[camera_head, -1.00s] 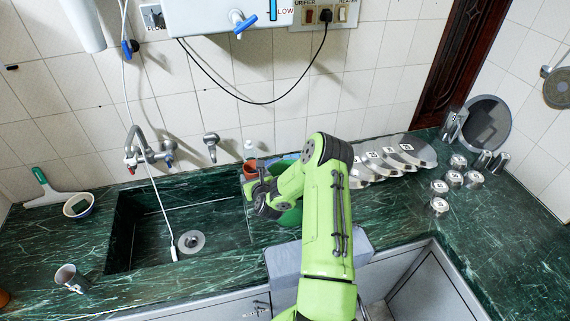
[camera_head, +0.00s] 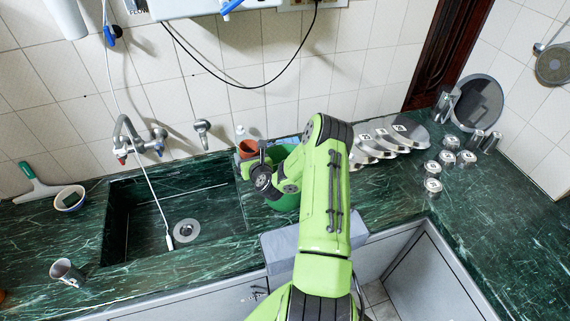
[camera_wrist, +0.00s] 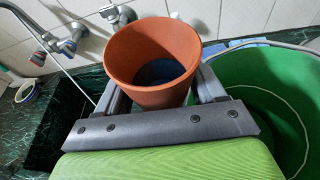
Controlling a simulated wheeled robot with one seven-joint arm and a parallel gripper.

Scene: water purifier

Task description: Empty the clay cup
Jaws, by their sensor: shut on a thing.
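The orange-brown clay cup (camera_wrist: 120,70) is upright between the fingers of my gripper (camera_wrist: 157,98) in the wrist view, with its mouth facing up. A dark blue patch shows inside at its bottom; I cannot tell what it is. In the head view the clay cup (camera_head: 248,148) shows just beyond my gripper (camera_head: 261,168), near the back of the counter. A green bucket (camera_wrist: 252,80) is just right of the cup in the wrist view. In the head view my arm partly hides the bucket (camera_head: 284,201).
The sink (camera_head: 205,211) is left of my gripper, with a tap (camera_head: 127,137) and a thin hose (camera_head: 155,195) over it. A mug (camera_head: 66,272) and a bowl (camera_head: 71,198) stand left of it. Steel plates (camera_head: 375,145) and several metal cups (camera_head: 448,159) are to the right.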

